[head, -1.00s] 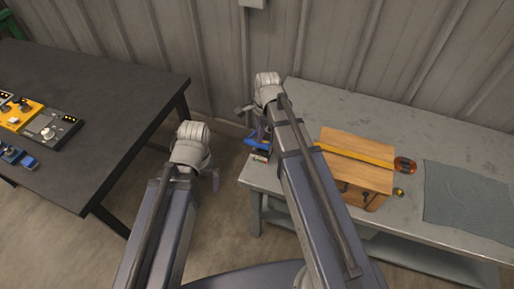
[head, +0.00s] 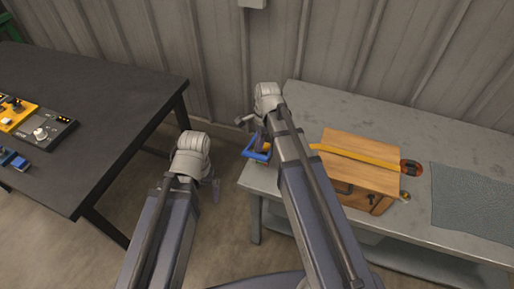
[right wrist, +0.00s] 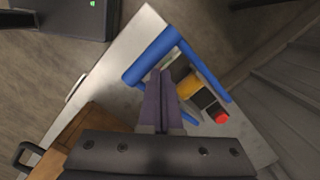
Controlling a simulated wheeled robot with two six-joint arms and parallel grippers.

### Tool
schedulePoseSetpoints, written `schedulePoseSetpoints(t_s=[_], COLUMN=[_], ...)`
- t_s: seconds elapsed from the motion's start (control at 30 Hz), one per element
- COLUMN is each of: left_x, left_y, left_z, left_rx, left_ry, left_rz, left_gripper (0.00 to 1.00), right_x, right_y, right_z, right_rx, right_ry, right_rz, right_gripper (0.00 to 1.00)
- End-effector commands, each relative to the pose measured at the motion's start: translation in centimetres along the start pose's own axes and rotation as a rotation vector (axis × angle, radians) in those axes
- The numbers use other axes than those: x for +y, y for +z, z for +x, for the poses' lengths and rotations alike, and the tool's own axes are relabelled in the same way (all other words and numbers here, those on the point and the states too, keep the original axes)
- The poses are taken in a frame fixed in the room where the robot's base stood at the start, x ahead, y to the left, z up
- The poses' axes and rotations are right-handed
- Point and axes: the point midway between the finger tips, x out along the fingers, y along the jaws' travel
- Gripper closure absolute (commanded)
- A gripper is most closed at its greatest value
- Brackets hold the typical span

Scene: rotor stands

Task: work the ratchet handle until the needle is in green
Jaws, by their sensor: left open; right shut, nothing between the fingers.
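A blue U-shaped handle (head: 257,153) is at the left end of the grey workbench. In the right wrist view the blue handle (right wrist: 152,56) frames a yellow and black part (right wrist: 190,87) with a red end (right wrist: 221,117). My right gripper (right wrist: 160,74) is shut and empty, its purple fingertips inside the blue frame, close to its near bar; I cannot tell if they touch. In the head view the arm partly hides this spot. My left gripper (head: 215,188) is open and empty, above the floor between the tables. I cannot make out a needle or green zone.
A wooden box (head: 360,165) with a yellow strap (head: 355,157) across it sits on the grey workbench (head: 330,105), right of my right arm. A grey mat (head: 475,200) lies further right. A black table (head: 90,85) at left holds several devices. Floor between the tables is clear.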

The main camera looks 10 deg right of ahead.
Motion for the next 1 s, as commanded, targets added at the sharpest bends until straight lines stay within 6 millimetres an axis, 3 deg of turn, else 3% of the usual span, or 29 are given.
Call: schedulePoseSetpoints(t_s=[0.37,0.7,1.0], left_x=[0.0,-0.1,-0.1], left_y=[0.0,0.1,0.1], left_z=[-0.2,-1.2,-1.2], left_rx=[0.0,0.0,0.0], left_ry=[0.0,0.0,0.0], left_rz=[0.0,0.0,0.0], left_gripper=[0.0,0.0,0.0], right_x=[0.0,0.0,0.1], right_y=[0.0,-3.0,-3.2], right_z=[-0.2,-1.6,-1.5], right_rx=[-0.001,0.001,0.005], right_ry=[0.0,0.001,0.002], right_rz=[0.0,0.002,0.003], right_gripper=[1.0,1.0,1.0])
